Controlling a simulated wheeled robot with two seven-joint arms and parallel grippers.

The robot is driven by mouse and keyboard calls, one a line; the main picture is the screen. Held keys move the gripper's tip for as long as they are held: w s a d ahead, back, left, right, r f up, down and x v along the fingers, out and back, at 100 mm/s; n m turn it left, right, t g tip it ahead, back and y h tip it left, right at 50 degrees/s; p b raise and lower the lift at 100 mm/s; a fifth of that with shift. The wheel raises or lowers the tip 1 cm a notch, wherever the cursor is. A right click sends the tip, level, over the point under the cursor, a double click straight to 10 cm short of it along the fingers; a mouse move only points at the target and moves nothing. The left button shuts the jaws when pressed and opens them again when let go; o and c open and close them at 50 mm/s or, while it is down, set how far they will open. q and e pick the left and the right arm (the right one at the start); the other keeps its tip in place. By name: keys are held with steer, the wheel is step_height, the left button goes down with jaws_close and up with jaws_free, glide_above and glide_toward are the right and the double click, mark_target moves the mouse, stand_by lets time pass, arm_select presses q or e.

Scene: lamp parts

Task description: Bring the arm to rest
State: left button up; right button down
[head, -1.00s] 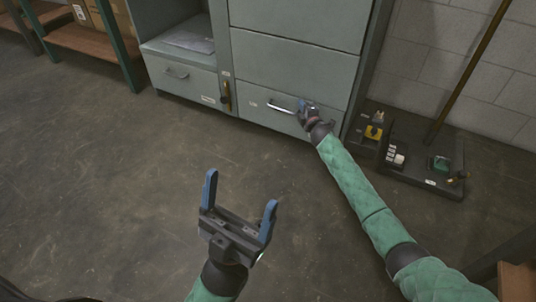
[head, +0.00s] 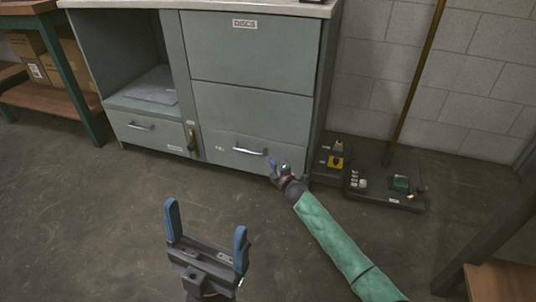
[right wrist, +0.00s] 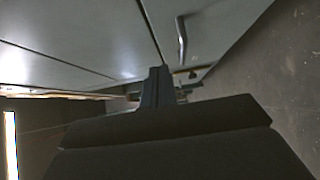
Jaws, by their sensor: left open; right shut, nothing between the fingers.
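My left gripper (head: 207,232) is open and empty in the lower middle of the head view, above the bare floor. My right gripper (head: 272,164) is shut with nothing in it, close to the right end of the handle (head: 250,151) of the lower right drawer (head: 225,143). From the head view I cannot tell whether it touches the handle. In the right wrist view its blurred fingers (right wrist: 157,86) are together, and the handle (right wrist: 181,40) shows apart from them. The drawer looks closed.
The grey-green cabinet (head: 188,80) has a "DISCS" panel and an open shelf bay at left. A low dark base with a pole (head: 409,92) and small devices stands right of it. A bench leg (head: 490,240) is at the right edge. The floor in front is clear.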

steer(key=shift+v, duration=1.1)
